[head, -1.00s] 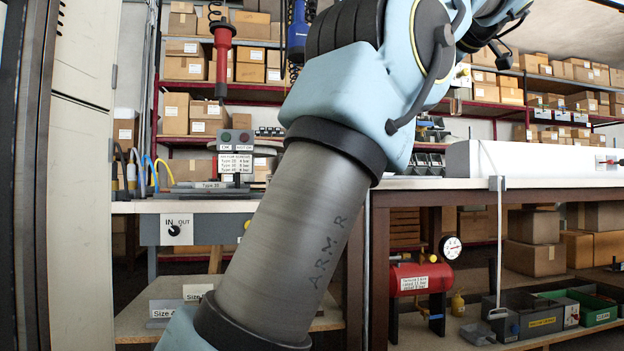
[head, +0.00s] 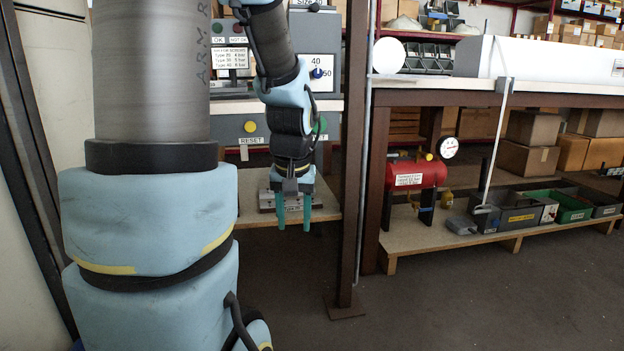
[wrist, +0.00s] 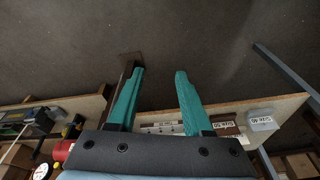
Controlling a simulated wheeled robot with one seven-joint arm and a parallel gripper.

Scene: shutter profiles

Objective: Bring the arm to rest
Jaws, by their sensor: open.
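My gripper (head: 293,218) hangs below my wrist in the head view, with its teal fingers pointing down. It is in front of the lower shelf under the left workbench. In the wrist view the two teal fingers of my gripper (wrist: 155,85) stand apart with nothing between them. Dark floor shows past their tips. My pale blue and grey arm fills the left of the head view and bends down to the gripper.
A brown post (head: 352,160) stands just right of my gripper. A red tank (head: 415,175) and a green crate (head: 560,205) sit on the low shelf at right. A control box with a yellow button (head: 250,126) is behind my arm. The floor (head: 450,300) in front is clear.

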